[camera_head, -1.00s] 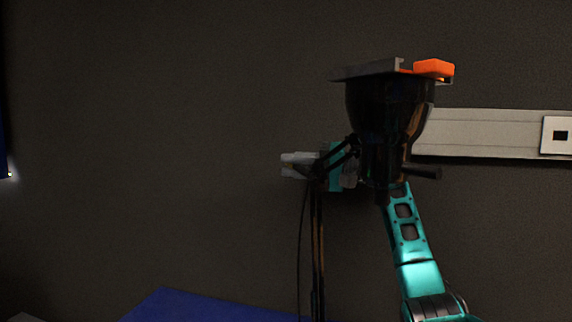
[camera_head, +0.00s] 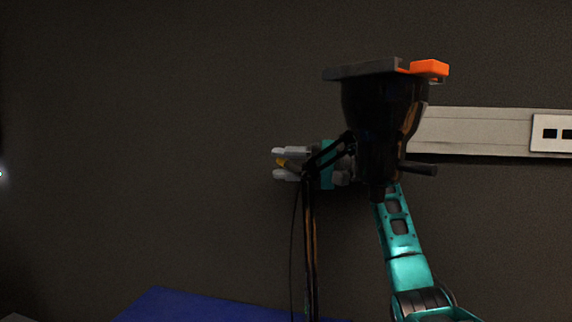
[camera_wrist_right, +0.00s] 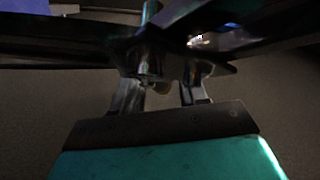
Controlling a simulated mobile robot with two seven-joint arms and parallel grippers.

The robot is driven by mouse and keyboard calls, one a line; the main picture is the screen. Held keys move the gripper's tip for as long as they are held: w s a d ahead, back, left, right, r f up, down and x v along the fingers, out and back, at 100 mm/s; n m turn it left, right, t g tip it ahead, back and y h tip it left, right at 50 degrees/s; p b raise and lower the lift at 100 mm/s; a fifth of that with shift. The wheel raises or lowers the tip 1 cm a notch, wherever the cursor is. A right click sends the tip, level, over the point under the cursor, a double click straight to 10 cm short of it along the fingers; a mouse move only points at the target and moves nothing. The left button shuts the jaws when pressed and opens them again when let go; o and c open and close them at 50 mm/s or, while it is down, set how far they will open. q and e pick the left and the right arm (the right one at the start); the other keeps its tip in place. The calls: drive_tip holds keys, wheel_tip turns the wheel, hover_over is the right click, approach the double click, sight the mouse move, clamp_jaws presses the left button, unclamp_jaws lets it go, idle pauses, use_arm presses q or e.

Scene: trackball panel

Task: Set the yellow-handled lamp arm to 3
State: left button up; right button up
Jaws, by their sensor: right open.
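The lamp's black head (camera_head: 380,110) stands at right of centre in the head view, on thin dark arm bars (camera_head: 310,235). My right gripper (camera_head: 277,164) points left at the bars' upper joint, its pale fingers spread apart. A small yellow piece (camera_head: 281,162), likely the handle, shows between the fingers; I cannot tell whether they touch it. In the right wrist view, dark lamp bars (camera_wrist_right: 70,35) cross in front of the fingers, and a dull tan piece (camera_wrist_right: 162,88) shows between them. No scale or number is readable. My left gripper is out of view.
A pale wall rail (camera_head: 470,130) with a white socket plate (camera_head: 551,133) runs behind the lamp at right. An orange block (camera_head: 429,68) sits at the top of the lamp head. A blue surface (camera_head: 190,306) lies below. The wall at left is clear.

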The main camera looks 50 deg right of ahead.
drive_tip(key=b+v, duration=0.2)
drive_tip(key=v, duration=1.1)
drive_tip(key=shift+b, duration=0.3)
drive_tip(key=shift+w, duration=0.1)
